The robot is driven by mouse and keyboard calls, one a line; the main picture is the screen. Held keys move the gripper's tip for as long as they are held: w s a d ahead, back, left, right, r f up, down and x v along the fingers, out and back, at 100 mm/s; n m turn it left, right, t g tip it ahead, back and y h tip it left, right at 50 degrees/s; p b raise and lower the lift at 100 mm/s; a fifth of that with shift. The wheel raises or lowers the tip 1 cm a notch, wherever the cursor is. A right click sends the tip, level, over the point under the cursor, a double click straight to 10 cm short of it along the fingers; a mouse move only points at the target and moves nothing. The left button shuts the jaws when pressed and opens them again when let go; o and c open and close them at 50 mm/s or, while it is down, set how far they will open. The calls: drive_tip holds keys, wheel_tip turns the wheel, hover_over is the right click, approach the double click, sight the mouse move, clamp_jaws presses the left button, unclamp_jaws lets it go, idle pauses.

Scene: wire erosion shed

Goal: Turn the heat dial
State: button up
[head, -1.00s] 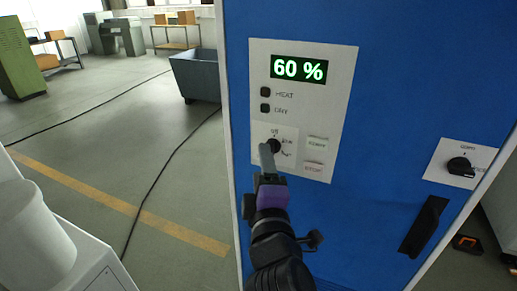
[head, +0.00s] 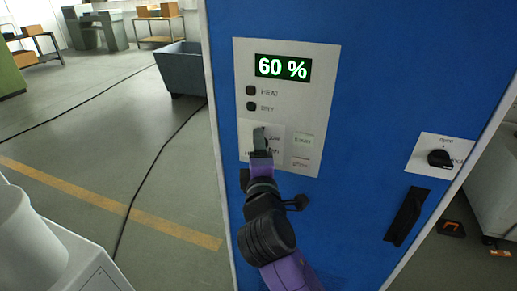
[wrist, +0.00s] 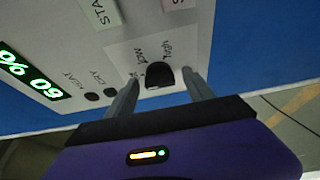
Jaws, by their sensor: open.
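The black dial (wrist: 158,75) is on a pale plate with small lettering around it, on the control panel (head: 318,82) of the blue machine. In the wrist view the dial lies between my gripper's (wrist: 162,83) two grey fingers, slightly beyond their tips. The fingers are spread, with gaps beside the dial, and hold nothing. In the head view my gripper (head: 260,138) covers most of the dial. The green display (head: 283,68) reads 60 %. The HEAT button (head: 251,90) and DRY button (head: 251,106) sit below it.
A START button (head: 303,141) and another below it are right of the dial. A second black knob (head: 440,158) and a dark handle (head: 407,216) are further right on the blue door. A white container (head: 30,245) stands at lower left. Cables cross the floor.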

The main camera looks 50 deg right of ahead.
drive_tip(key=shift+c, duration=0.2)
clamp_jaws()
drive_tip(key=shift+f, duration=0.1)
drive_tip(key=shift+f+b, duration=0.1)
drive_tip(key=shift+b, duration=0.4)
drive_tip(key=m+h+b, duration=0.1)
drive_tip(key=m+b, duration=0.3)
drive_tip(key=b, duration=0.3)
drive_tip(key=m+h+b, duration=0.2)
drive_tip(key=m+b, duration=0.2)
drive_tip(key=b, duration=0.3)
drive_tip(key=m+h+b, duration=0.2)
drive_tip(key=m+b, duration=0.3)
drive_tip(key=b, duration=0.3)
drive_tip(key=shift+w+f, duration=0.15)
drive_tip(key=shift+f, duration=0.15)
drive_tip(key=shift+r+m, duration=0.15)
drive_tip(key=shift+m, duration=0.15)
